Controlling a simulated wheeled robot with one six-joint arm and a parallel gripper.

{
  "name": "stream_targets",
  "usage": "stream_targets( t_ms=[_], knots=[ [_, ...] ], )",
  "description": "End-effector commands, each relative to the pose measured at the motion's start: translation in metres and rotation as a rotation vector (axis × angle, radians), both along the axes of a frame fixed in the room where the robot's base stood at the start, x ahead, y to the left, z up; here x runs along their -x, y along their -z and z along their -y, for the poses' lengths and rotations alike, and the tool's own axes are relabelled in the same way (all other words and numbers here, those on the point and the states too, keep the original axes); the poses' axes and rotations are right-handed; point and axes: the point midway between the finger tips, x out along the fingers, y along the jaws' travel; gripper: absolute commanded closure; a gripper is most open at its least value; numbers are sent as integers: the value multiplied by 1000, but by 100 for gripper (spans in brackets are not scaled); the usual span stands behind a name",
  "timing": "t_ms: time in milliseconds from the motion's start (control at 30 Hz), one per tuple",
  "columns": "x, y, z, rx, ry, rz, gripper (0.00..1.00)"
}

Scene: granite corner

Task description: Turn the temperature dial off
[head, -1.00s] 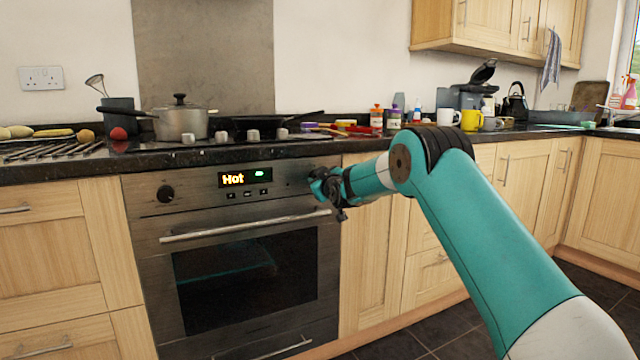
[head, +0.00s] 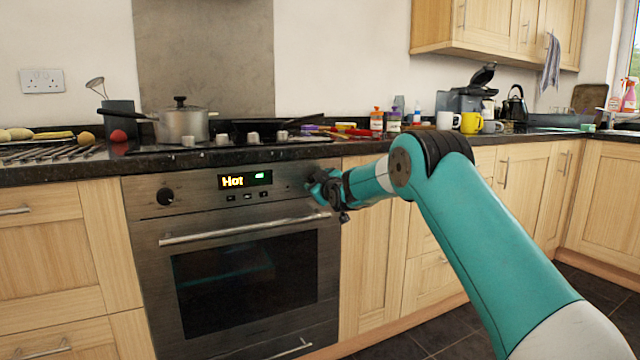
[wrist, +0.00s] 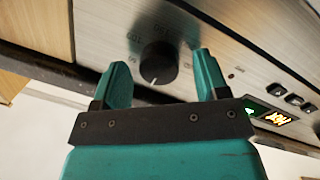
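The temperature dial (wrist: 158,62) is a round black knob on the oven's steel panel, with a white mark near its lower edge and printed numbers around it. In the wrist view my gripper (wrist: 162,64) is open, its two teal fingers apart on either side of the dial. I cannot tell whether either finger touches it. In the head view my gripper (head: 320,187) is at the right end of the oven panel and hides this dial. The oven display (head: 245,180) reads "Hot".
Another black knob (head: 165,196) is at the panel's left end. The oven door handle (head: 245,229) runs just below my gripper. The dark countertop (head: 60,172) overhangs above, with a pot (head: 180,124) on the hob. The floor in front is clear.

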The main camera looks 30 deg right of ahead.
Motion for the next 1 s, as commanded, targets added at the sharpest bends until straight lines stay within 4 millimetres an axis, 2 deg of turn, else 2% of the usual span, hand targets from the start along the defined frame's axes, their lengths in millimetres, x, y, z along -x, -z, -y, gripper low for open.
stream_targets(
  t_ms=[233,367,567,1000],
  knots=[
    [2,-2,0,0,0,1,32],
    [13,-2,-1,-1,1,1,32],
    [48,-4,-5,-1,0,0,32],
    [142,-7,-14,-1,1,-1,32]
  ],
)
